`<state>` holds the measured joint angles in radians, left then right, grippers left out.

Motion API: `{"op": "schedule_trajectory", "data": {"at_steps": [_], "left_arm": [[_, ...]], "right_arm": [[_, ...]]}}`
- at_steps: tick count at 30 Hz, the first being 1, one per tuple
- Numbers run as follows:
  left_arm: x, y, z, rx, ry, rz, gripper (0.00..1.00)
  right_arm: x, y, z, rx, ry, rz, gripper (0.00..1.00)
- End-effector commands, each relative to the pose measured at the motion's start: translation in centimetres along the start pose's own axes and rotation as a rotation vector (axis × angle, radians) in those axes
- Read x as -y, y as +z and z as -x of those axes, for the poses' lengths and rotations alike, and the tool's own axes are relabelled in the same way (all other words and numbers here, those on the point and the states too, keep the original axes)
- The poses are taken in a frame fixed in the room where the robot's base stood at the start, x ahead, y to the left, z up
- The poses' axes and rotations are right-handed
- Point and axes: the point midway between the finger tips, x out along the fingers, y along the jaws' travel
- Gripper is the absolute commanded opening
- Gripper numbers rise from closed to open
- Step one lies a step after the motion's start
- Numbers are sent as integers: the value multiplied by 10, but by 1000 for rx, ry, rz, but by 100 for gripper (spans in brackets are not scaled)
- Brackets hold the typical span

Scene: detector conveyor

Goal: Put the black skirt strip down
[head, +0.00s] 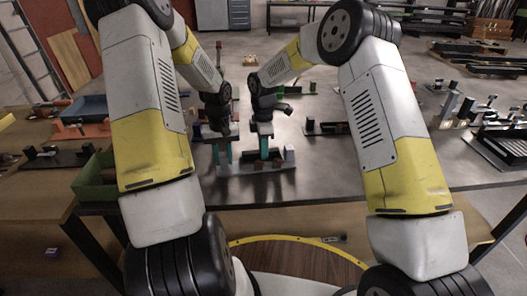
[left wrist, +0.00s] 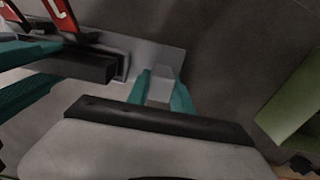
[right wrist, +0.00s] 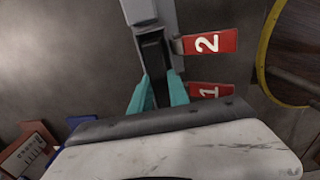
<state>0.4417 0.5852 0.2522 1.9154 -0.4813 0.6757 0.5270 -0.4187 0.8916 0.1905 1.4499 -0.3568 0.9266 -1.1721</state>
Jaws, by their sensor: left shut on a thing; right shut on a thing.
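The black skirt strip (right wrist: 154,62) is between the teal fingers of my right gripper (right wrist: 158,88), over a grey fixture (right wrist: 139,12) with red signs marked 1 and 2. In the left wrist view a black bar (left wrist: 75,63) runs between my right gripper's teal fingers and ends left of my left gripper (left wrist: 160,92). My left gripper is shut on a light grey piece (left wrist: 160,86); what that belongs to is unclear. In the head view my left gripper (head: 222,152) and right gripper (head: 264,146) point down side by side at the fixture. Whether the strip touches the fixture is unclear.
A green bin (head: 95,185) stands left of the fixture on the dark table (head: 345,178). A small white block (head: 289,153) stands at the fixture's right end. Another fixture with a black bar (head: 328,128) lies further right. The front right of the table is clear.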

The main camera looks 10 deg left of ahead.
Motion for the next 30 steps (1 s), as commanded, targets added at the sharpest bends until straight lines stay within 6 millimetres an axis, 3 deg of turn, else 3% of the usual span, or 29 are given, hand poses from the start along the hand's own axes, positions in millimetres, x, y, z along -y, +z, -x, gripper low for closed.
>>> {"op": "schedule_trajectory", "data": {"at_steps": [11,12,13,23,30], "left_arm": [[0,0,0,-1,0,1,0],[0,0,0,-1,0,1,0],[0,0,0,-1,0,1,0],[0,0,0,-1,0,1,0],[0,0,0,-1,0,1,0]], "right_arm": [[0,0,-7,0,1,-1,0],[0,0,-8,0,1,-1,25],[0,0,-8,0,1,-1,30],[0,0,-6,0,2,-1,30],[-1,0,27,-1,6,-1,30]]}}
